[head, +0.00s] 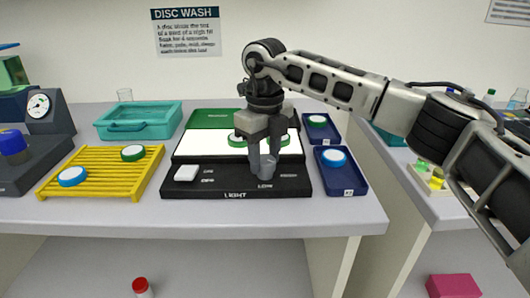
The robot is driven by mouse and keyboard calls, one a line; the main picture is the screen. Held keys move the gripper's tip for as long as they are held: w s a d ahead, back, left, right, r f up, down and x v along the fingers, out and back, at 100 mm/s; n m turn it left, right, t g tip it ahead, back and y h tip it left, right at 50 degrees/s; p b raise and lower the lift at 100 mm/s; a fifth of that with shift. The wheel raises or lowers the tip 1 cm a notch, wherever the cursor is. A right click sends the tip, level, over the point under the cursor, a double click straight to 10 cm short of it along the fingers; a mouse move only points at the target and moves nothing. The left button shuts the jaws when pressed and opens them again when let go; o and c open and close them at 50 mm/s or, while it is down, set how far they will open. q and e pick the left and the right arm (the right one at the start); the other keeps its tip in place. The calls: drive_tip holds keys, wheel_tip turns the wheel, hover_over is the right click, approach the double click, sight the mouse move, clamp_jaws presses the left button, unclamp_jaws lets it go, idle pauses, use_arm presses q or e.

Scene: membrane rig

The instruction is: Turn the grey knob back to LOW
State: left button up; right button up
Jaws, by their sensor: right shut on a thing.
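The grey knob (264,172) sits on the black front panel of the light box (225,183), just above the printed word LOW. My right gripper (263,163) reaches down from above and is shut on the knob. The fingers hide much of it, and I cannot tell which mark it points to. A white switch (186,173) is at the left of the same panel. My left gripper is not in view.
Discs lie on the lit white plate behind my right gripper. A yellow rack (104,187) with two discs and a teal tray (138,121) stand to the left. Two blue trays (341,184) with discs are close on the right. The bench front edge is clear.

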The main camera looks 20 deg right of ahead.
sight(265, 159)
drive_tip(key=m, duration=0.3)
drive_tip(key=shift+r, duration=0.1)
drive_tip(key=m, duration=0.3)
drive_tip(key=shift+p, duration=0.35)
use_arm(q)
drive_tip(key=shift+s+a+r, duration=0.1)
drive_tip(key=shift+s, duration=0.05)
use_arm(e)
drive_tip(key=shift+w+m, duration=0.1)
drive_tip(key=shift+m, duration=2.4)
drive_tip(key=o, duration=1)
use_arm(q)
drive_tip(key=shift+p, duration=0.3)
use_arm(e)
wheel_tip(265, 159, up, 16)
drive_tip(key=shift+f, duration=0.1)
